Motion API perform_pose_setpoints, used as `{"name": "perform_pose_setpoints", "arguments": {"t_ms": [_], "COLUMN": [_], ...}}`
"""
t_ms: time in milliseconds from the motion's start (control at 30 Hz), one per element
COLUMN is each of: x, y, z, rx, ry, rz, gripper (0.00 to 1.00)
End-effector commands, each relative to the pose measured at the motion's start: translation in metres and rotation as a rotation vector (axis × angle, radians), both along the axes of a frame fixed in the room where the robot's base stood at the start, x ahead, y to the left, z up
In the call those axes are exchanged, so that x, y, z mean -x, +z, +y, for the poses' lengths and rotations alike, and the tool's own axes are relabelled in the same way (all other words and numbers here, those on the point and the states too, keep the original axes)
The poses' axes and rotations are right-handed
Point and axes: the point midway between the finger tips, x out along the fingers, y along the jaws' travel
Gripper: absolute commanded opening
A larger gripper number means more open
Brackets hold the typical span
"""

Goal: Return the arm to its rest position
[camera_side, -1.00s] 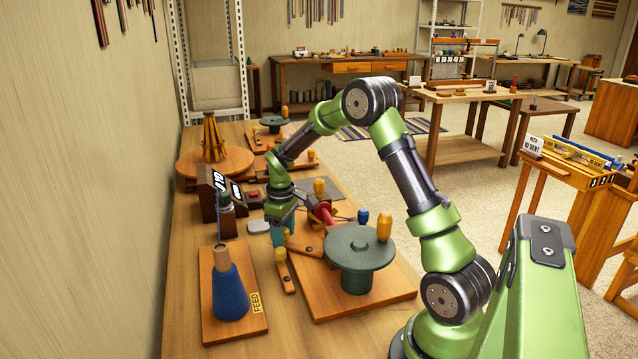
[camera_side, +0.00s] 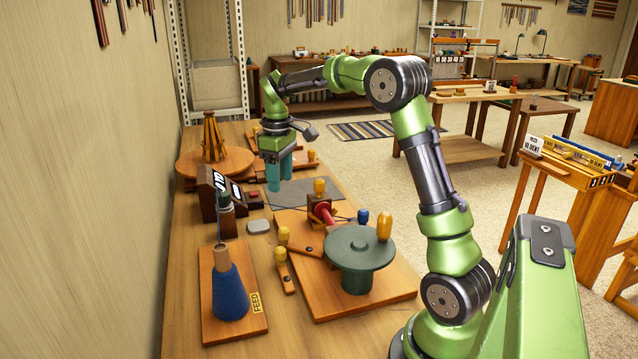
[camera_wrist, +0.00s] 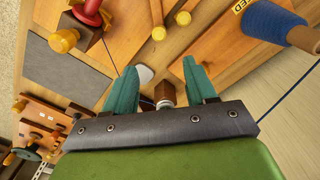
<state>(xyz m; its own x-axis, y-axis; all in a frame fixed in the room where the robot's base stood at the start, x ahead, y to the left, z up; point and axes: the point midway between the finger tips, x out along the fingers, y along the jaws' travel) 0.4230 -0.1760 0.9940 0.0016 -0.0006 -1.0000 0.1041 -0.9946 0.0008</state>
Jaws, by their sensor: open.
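My green arm reaches over the wooden workbench (camera_side: 185,325). My gripper (camera_side: 280,182) points down with its teal fingers above the bench, left of the dark grey mat (camera_side: 310,193). In the wrist view my gripper (camera_wrist: 163,85) has its two teal fingers apart, with nothing held between them. A small brown and white part and a white rounded piece (camera_wrist: 145,75) show beyond the gap between the fingers. Whether the fingers touch anything below is not clear, but in the side view they look raised over the bench.
A winder with a green round top (camera_side: 345,248) and yellow knobs stands on a board near my base. A blue yarn cone (camera_side: 230,292) stands on a board marked FEED. A counter box (camera_side: 208,195) and a wooden turntable (camera_side: 240,163) are at the left. Blue yarn runs across.

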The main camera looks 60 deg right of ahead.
Motion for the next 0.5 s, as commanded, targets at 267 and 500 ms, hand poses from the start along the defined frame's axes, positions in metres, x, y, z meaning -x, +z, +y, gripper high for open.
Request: {"name": "perform_pose_setpoints", "arguments": {"t_ms": [267, 500], "x": [0.0002, -0.0014], "y": [0.0059, 0.0056], "z": [0.0002, -0.0013], "rx": [-0.001, 0.006], "ry": [0.001, -0.032], "rz": [0.000, -0.008], "gripper": [0.56, 0.56]}}
